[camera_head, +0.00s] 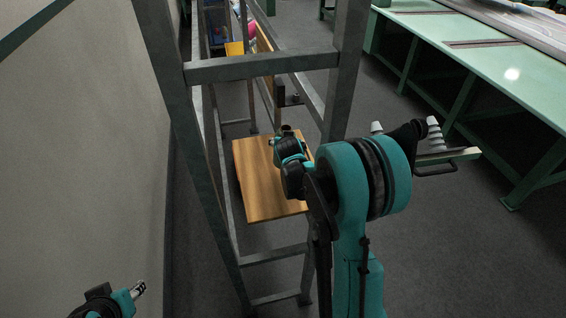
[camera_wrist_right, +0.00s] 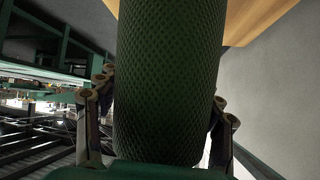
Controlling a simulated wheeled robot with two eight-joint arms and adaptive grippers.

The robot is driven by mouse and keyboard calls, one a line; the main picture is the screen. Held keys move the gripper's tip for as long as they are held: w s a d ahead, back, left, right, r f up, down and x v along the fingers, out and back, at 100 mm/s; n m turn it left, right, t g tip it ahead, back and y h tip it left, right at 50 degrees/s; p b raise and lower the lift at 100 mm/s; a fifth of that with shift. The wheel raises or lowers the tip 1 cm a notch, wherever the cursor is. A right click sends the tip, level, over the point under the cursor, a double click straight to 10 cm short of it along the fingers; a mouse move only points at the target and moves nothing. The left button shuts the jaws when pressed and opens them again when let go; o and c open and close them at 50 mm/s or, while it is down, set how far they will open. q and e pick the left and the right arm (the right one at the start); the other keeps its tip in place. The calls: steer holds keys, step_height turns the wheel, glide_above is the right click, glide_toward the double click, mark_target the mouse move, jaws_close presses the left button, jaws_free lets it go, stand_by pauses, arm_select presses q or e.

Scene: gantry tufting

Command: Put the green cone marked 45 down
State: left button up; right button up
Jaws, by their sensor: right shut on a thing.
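The green cone (camera_wrist_right: 168,75), with a dark mesh-like surface, fills the middle of the right wrist view. My right gripper (camera_wrist_right: 162,92) has one finger on each side of it and is shut on it. No marking 45 shows on the visible side. In the head view my right arm reaches to the wooden board (camera_head: 262,190) inside the metal frame, and my own wrist largely hides the gripper and cone there. I cannot tell whether the cone touches the board. My left gripper (camera_head: 139,290) is at the lower left, small and far from the board; its jaw opening is unclear.
Grey metal frame uprights (camera_head: 345,75) and a crossbar (camera_head: 262,67) stand around the board. A long green table (camera_head: 480,65) is at the right, a plain wall (camera_head: 90,140) at the left.

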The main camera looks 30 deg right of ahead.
step_height(320, 180, down, 6)
steer(key=shift+b, duration=1.15)
steer(key=shift+r, duration=0.1)
steer(key=shift+f, duration=0.2)
steer(key=o, duration=1.7)
steer(key=shift+r, duration=0.1)
